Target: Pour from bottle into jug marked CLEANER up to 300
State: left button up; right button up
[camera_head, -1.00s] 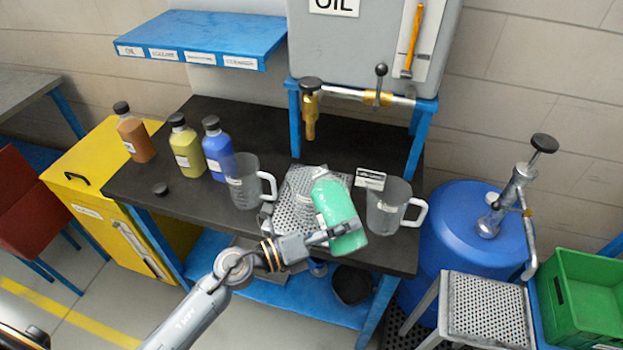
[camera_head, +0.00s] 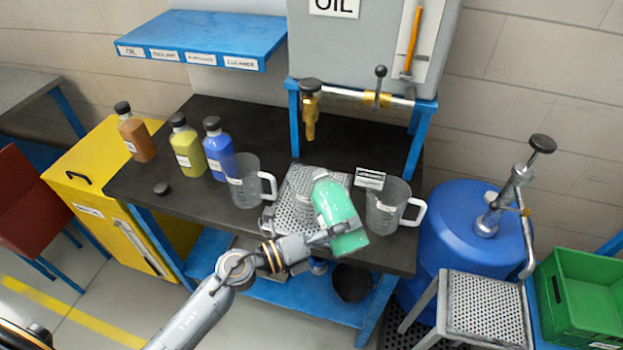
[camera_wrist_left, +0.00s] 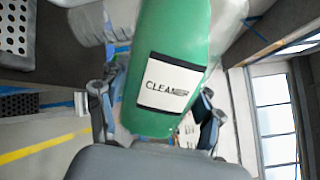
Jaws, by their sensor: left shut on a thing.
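A green bottle (camera_head: 338,216) is in my left gripper (camera_head: 330,233), which is shut around its lower part. The bottle is tilted a little, with its top toward the back left, above the bench front. In the left wrist view the bottle (camera_wrist_left: 178,35) shows a label reading CLEANER, between the fingers (camera_wrist_left: 155,115). A clear jug (camera_head: 385,205) with a white handle stands just right of the bottle; a small sign (camera_head: 369,179) by it is too small to read. A second clear jug (camera_head: 247,183) stands left of the bottle. My right gripper is not in view.
Brown (camera_head: 136,136), yellow (camera_head: 187,150) and blue (camera_head: 219,152) bottles stand at the left of the black bench (camera_head: 125,184). A loose black cap (camera_head: 161,188) lies before them. A perforated plate (camera_head: 288,215) lies between the jugs, below the OIL tank's tap (camera_head: 311,122).

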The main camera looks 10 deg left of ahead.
aim_at(335, 217)
pick_arm(q)
jog(key=shift+s+d+r+n+p, duration=0.1)
jog(key=shift+r+n+p, duration=0.3)
jog(key=shift+r+p, duration=0.2)
jog(key=shift+s+d+r+n+p, duration=0.1)
jog(key=shift+r+n+p, duration=0.35)
jog(key=shift+p, duration=0.25)
jog(key=shift+w+a+r+n+p, duration=0.2)
jog(key=shift+r+n+p, duration=0.25)
jog(key=shift+p, duration=0.4)
jog(key=shift+w+a+r+n+p, duration=0.25)
jog(key=shift+r+p, duration=0.25)
jog(key=shift+p, duration=0.3)
dwell(2.4)
jog(key=shift+r+n+p, duration=0.1)
jog(key=shift+n+p, duration=0.4)
jog(key=shift+n, duration=0.05)
dwell(2.1)
